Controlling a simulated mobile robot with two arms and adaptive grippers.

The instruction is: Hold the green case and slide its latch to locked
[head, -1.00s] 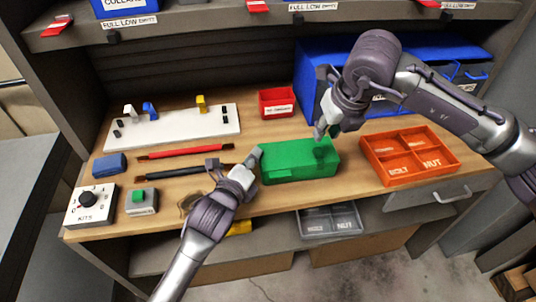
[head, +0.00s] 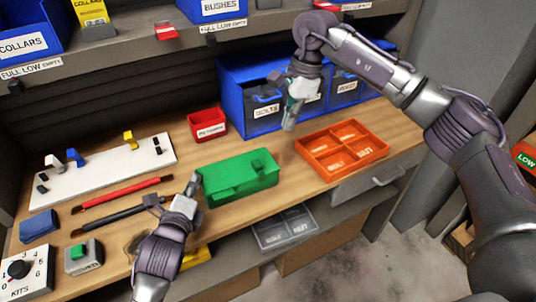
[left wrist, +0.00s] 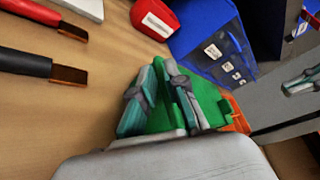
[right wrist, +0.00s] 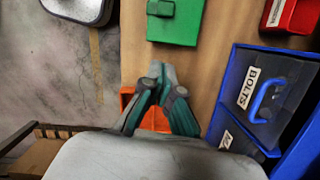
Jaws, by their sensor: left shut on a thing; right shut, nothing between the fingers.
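The green case (head: 232,184) lies on the wooden bench. Its small green latch (head: 258,167) is near the right end of the top, and whether it is at locked I cannot tell. My left gripper (head: 193,184) is shut on the case's left end; the left wrist view shows its fingers around a green wall (left wrist: 186,108). My right gripper (head: 289,122) is shut and empty, raised clear of the case to its upper right. In the right wrist view the case (right wrist: 178,32) and latch (right wrist: 160,8) are beyond the fingertips.
An orange divided tray (head: 325,171) is right of the case. Blue bins (head: 232,75) and a small red bin (head: 194,131) stand behind. Red and black tools (head: 122,193), a white board (head: 105,185) and a switch box (head: 83,258) are to the left.

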